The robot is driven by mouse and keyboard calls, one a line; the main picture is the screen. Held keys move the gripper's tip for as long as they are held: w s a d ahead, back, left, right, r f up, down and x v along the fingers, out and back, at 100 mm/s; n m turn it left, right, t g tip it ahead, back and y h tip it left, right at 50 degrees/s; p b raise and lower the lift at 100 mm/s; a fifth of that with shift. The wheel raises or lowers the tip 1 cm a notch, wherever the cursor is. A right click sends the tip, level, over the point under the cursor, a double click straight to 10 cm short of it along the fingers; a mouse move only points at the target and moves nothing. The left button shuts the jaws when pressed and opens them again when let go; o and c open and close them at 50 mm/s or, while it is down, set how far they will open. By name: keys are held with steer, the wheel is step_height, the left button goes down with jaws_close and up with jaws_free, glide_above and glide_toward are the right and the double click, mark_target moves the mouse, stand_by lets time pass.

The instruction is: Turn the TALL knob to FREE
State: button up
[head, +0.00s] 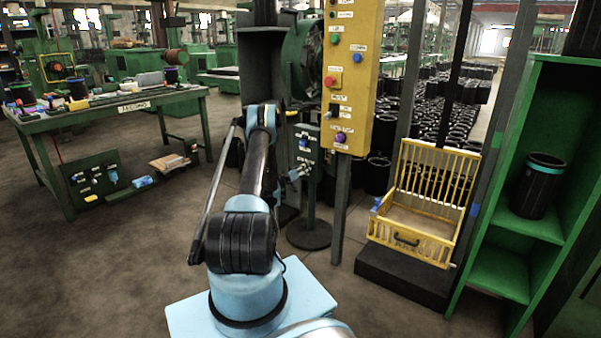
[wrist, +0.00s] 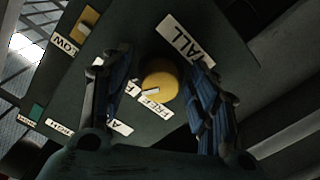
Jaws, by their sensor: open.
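The TALL knob (wrist: 162,78) is a round yellow knob on a dark green panel (wrist: 215,30), below the white TALL label (wrist: 185,40) in the wrist view. A short white mark shows at its lower left, close to the FREE label (wrist: 152,109). Other labels at its left are partly hidden by a finger. My gripper (wrist: 160,64) is open, one finger on either side of the knob. I cannot tell if the fingers touch it.
A yellow crate (head: 412,240) and green shelf (head: 505,270) are at the right, a green workbench (head: 165,100) at the left.

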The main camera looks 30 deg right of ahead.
steer(key=shift+a, duration=0.1)
steer(key=shift+w, duration=0.1)
steer(key=c, duration=1.1)
steer(key=shift+o, duration=0.2)
steer(key=shift+a, duration=0.1)
steer(key=shift+n, duration=0.5)
steer(key=n, duration=0.5)
steer(key=shift+w+a+n, duration=0.1)
steer(key=shift+n, duration=0.2)
steer(key=n, duration=0.5)
steer(key=shift+r, duration=0.1)
steer(key=shift+n, duration=0.3)
